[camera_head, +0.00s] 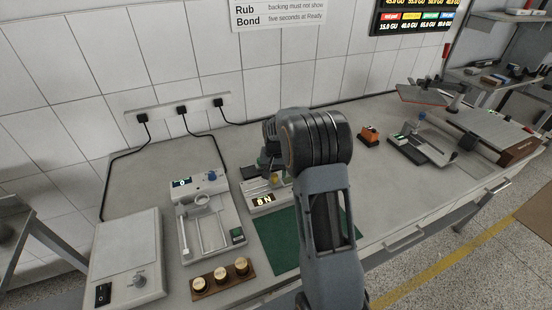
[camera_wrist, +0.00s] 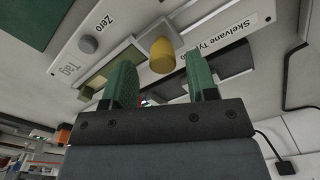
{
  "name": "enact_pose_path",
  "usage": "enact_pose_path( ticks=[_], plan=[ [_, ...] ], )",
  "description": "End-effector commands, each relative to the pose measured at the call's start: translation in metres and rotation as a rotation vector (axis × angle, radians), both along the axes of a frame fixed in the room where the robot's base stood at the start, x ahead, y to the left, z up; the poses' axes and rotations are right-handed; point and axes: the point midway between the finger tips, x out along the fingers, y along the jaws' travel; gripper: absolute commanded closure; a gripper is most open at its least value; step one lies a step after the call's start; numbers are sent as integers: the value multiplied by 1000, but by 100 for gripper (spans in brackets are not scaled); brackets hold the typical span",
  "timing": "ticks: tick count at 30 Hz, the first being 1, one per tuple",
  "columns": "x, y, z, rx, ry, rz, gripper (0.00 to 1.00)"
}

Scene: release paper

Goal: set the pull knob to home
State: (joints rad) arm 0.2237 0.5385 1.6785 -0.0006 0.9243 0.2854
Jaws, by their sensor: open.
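In the wrist view a yellow knob (camera_wrist: 162,55) stands on a pale instrument panel (camera_wrist: 125,38), between and beyond the two green finger pads of my open gripper (camera_wrist: 160,70). I cannot tell whether the pads touch it. A grey knob (camera_wrist: 88,45) sits on the panel to its left, near the word "Zero". No label reading "pull" or "home" is legible. In the head view my gripper (camera_head: 268,163) is over the small instrument (camera_head: 266,205) whose display reads about "8 N"; my arm partly hides it. The yellow knob shows there too (camera_head: 275,180).
A pale fixture (camera_head: 187,240) with a blue knob stands left of the instrument. A wooden block with brass weights (camera_head: 222,279) and a green mat (camera_head: 275,242) lie in front. A flat white unit (camera_head: 127,262) is far left, an orange block (camera_head: 369,136) right.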

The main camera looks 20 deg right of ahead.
Motion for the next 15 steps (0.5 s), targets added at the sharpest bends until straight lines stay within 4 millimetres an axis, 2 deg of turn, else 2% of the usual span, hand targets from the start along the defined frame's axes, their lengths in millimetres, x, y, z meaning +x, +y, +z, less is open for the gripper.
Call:
enact_pose_path(
  ticks=[9,15],
  plan=[
    [0,-1,64,-2,-5,-1,47],
    [0,-1,98,-2,-3,-2,47]
  ],
)
